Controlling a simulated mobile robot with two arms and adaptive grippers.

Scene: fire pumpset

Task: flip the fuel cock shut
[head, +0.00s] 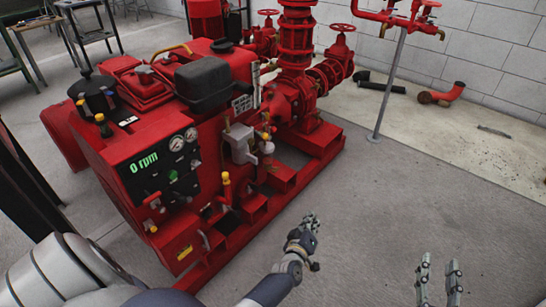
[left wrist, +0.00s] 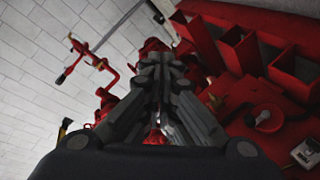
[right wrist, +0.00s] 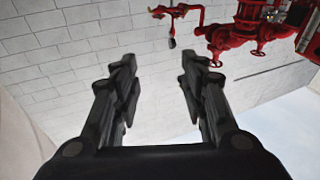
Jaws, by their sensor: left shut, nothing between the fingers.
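The red engine pumpset (head: 130,160) stands at the left and middle of the head view. My right gripper (head: 440,276) is open and empty, low at the right.
The red base frame (head: 285,205) runs along the floor beside my left gripper. A thin grey post (head: 390,85) carries red pipework with valves. Red and black pipe pieces (head: 440,95) lie by the wall.

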